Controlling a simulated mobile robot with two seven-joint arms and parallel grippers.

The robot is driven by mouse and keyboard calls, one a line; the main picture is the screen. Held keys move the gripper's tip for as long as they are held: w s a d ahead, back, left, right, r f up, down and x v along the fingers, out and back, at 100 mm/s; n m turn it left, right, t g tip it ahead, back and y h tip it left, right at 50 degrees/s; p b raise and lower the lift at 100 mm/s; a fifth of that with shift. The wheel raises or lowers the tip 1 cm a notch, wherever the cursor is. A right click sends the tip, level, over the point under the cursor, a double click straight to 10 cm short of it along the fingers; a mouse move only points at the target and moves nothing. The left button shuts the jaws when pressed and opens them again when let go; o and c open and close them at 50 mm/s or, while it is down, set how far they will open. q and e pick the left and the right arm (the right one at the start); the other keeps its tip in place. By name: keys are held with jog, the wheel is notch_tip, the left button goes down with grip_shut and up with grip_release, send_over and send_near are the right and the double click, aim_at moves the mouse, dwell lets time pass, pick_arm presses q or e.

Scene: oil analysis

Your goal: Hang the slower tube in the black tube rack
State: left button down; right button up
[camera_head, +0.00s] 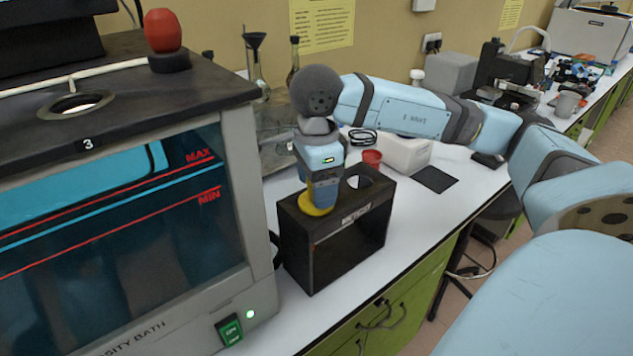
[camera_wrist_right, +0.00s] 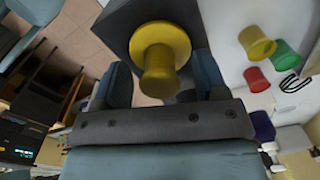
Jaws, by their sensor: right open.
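The black tube rack (camera_head: 340,250) is a box on the white bench, with an open front, a label and an empty round hole (camera_head: 358,181) in its top. A yellow tube top with a wide flange (camera_head: 312,208) sits at the rack's other top position; its lower part is hidden. The flange and stem also show in the right wrist view (camera_wrist_right: 160,50). My right gripper (camera_head: 324,197) points down over this yellow top. Its fingers (camera_wrist_right: 162,78) stand open on either side of the stem, with gaps visible. My left gripper is not in view.
A large viscosity bath (camera_head: 130,230) marked MAX and MIN stands at left, close to the rack. Glass flasks (camera_head: 257,80) stand behind. A red cup (camera_head: 372,158), also in the wrist view (camera_wrist_right: 257,79), is near yellow (camera_wrist_right: 257,43) and green (camera_wrist_right: 286,53) cups. The bench's front edge is close.

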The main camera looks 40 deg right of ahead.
notch_tip(320, 180, up, 14)
jog(key=p, duration=0.2)
jog(key=shift+f, duration=0.1)
dwell(0.5)
